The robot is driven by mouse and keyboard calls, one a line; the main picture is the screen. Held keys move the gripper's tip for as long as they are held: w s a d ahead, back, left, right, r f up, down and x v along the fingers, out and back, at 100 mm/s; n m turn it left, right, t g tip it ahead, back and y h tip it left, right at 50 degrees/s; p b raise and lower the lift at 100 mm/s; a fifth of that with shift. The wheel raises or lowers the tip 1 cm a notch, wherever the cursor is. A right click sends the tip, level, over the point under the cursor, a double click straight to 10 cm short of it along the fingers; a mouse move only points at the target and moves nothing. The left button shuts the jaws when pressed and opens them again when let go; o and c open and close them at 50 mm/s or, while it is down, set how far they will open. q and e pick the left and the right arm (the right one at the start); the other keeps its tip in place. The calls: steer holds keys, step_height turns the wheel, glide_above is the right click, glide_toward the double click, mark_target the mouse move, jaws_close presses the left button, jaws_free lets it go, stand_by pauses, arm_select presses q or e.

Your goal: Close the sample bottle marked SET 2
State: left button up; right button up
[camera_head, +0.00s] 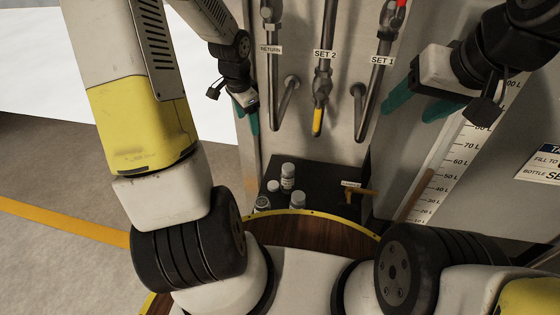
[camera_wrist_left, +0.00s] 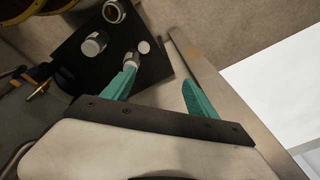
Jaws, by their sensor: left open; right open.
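Several small sample bottles stand on a black shelf (camera_head: 327,180) under the pipes. One (camera_head: 287,176) has a white top; others (camera_head: 262,203) (camera_head: 297,200) stand nearer the round wooden top. A white disc, perhaps a loose cap (camera_head: 272,186), is among them. The left wrist view shows a white-topped bottle (camera_wrist_left: 94,45), an open-looking one (camera_wrist_left: 114,12), another bottle (camera_wrist_left: 131,60) by a finger, and the white disc (camera_wrist_left: 144,47). No bottle marking is legible. My left gripper (camera_head: 249,118) is open and empty above the shelf's left side. My right gripper (camera_head: 405,113) is open and empty.
Pipes labelled RETURN (camera_head: 270,50), SET 2 (camera_head: 324,54) and SET 1 (camera_head: 382,61) hang above the shelf. A brass tap (camera_head: 360,191) sits at the shelf's right. A scaled gauge (camera_head: 445,170) is at right. A round wooden top (camera_head: 310,230) lies in front.

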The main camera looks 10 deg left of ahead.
arm_select(q)
step_height(320, 180, down, 14)
steer(key=w+m+h, duration=0.2)
steer(key=m, duration=0.1)
steer(key=m+h, duration=0.1)
steer(key=h, duration=0.1)
glide_toward(273, 184)
steer(key=shift+w+f+m+g, duration=0.2)
steer(key=shift+m+g, duration=0.1)
steer(key=shift+g, duration=0.1)
steer(key=shift+x, duration=1.3)
steer(key=x, duration=0.5)
steer(key=shift+d, duration=0.15)
